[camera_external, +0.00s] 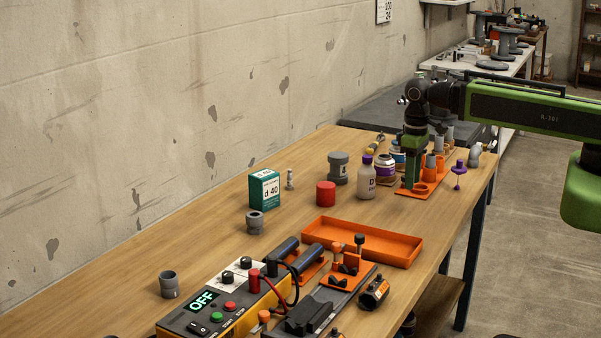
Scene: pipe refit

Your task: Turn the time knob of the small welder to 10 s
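The small welder (262,305), a black and yellow box, stands at the front of the bench. Its display (202,301) reads OFF. Two black knobs sit on its pale panel, a far knob (246,262) and a near knob (227,277). Their labels and settings are too small to read, so I cannot tell which is the time knob. My gripper (411,184) points down over the orange holder at the far right of the bench, well away from the welder. Its fingertips are too small and dark to show whether they are open or shut.
An orange tray (378,244) lies behind a clamp fixture (347,272) right of the welder. A green box (264,188), a red cap (326,193) and bottles (366,180) stand further back. Grey fittings (255,222) stand left. The bench between the green box and welder is mostly clear.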

